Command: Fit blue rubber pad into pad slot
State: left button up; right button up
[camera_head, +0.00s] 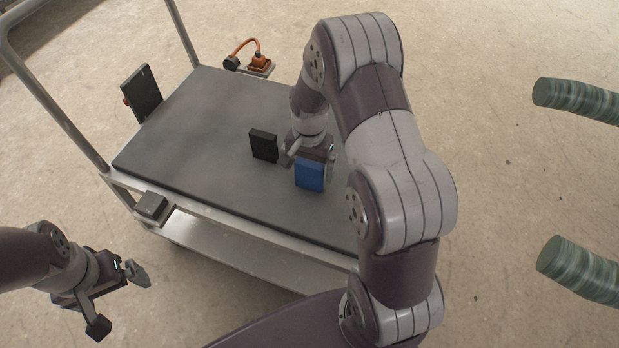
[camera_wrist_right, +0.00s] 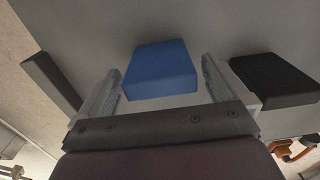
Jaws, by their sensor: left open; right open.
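The blue rubber pad (camera_head: 310,175) stands upright on the grey cart top. My right gripper (camera_head: 310,157) is open just above and behind it in the head view. In the right wrist view the blue pad (camera_wrist_right: 160,72) lies between the two spread fingers (camera_wrist_right: 161,88), with a gap on each side. My left gripper (camera_head: 119,300) is open and empty, off the cart's front left corner. I cannot make out the pad slot for certain in either view.
A black block (camera_head: 263,145) stands left of the blue pad. A dark upright panel (camera_head: 141,93) is at the cart's left edge, a small grey box (camera_head: 151,206) at its front rail, and an orange cable fitting (camera_head: 260,64) at the back. The left cart top is clear.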

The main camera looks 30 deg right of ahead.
jog(key=shift+f, duration=0.55)
jog(key=shift+r, duration=0.1)
jog(key=shift+c, duration=0.3)
jog(key=c, duration=1)
